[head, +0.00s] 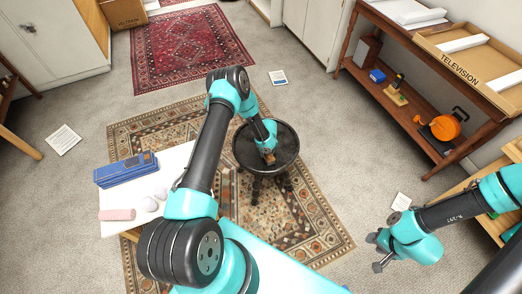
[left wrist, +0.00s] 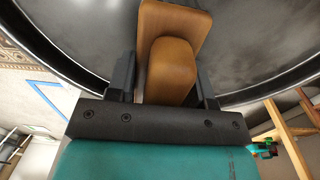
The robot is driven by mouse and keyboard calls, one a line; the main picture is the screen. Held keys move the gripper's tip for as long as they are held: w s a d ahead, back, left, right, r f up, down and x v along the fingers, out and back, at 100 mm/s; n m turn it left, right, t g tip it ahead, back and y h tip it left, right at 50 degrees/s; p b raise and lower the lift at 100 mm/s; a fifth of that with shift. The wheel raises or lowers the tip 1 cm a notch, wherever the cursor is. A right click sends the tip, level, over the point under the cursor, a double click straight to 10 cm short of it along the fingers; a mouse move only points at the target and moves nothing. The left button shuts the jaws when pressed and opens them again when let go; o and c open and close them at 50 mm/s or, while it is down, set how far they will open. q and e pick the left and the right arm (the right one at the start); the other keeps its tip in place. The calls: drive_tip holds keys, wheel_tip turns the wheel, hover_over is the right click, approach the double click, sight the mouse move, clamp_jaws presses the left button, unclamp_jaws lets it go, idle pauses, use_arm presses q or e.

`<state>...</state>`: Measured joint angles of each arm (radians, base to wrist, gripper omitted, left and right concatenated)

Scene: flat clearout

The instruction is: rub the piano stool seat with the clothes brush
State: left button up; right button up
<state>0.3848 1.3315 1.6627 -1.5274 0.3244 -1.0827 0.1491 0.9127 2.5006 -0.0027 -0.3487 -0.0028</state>
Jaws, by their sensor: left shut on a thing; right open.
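The piano stool seat (head: 285,143) is a round dark disc on dark legs, standing on the patterned rug. In the left wrist view the seat (left wrist: 240,40) fills the top, with its raised rim curving below. My left gripper (head: 267,156) is over the seat. It is shut on the clothes brush (head: 269,159), a brown wooden block that shows between the two fingers in the left wrist view (left wrist: 172,70). The brush is at the seat surface; its bristles are hidden, so I cannot tell if they touch. My right gripper (head: 378,252) is open and empty at the lower right, away from the stool.
A white table (head: 120,178) at the left holds blue boxes (head: 126,170), a pink roll (head: 117,214) and pale round things. A wooden shelf unit (head: 430,150) with a television carton (head: 475,65) and an orange object stands at the right. Papers lie on the floor.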

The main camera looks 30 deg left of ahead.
use_arm(q)
wheel_tip(320, 180, up, 3)
drive_tip(key=shift+w+d+f, duration=0.1)
drive_tip(key=shift+w, duration=0.05)
drive_tip(key=shift+r, duration=2.5)
